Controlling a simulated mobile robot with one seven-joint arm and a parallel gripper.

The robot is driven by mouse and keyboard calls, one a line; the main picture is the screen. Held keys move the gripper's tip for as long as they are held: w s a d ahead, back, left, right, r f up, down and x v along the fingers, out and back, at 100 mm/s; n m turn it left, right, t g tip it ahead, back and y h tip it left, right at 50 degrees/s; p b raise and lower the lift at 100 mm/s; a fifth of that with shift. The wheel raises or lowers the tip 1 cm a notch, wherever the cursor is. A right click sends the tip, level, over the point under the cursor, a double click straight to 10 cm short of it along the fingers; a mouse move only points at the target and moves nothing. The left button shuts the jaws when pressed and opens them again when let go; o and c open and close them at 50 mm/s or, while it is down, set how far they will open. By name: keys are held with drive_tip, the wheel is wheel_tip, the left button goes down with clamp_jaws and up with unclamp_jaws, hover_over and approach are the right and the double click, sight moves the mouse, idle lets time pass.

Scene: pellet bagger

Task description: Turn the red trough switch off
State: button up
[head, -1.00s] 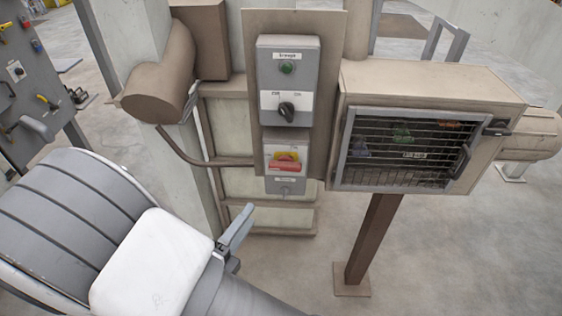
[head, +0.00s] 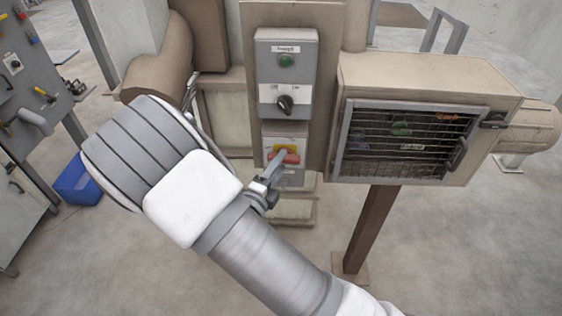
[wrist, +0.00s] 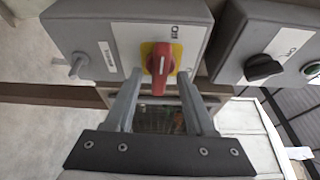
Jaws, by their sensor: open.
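The red trough switch (wrist: 160,88) is a rotary handle on a yellow plate, on a grey box. In the wrist view its handle runs up and down, with a white mark on it and an "ON" label near its upper right. In the head view the red switch (head: 291,158) is partly covered by my gripper (head: 276,164). My gripper (wrist: 161,74) is open, one finger on each side of the red handle. I cannot tell whether either finger touches it.
Above the red switch in the head view are a black selector knob (head: 285,104) and a green button (head: 287,61) on the same panel. A caged beige box (head: 430,80) stands close on the right. A small metal toggle (wrist: 75,65) sits beside the switch.

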drive_tip(key=shift+w+d, duration=0.25)
drive_tip(key=shift+w, duration=0.3)
clamp_jaws()
drive_tip(key=shift+n+p, duration=0.3)
drive_tip(key=shift+p, duration=0.35)
unclamp_jaws()
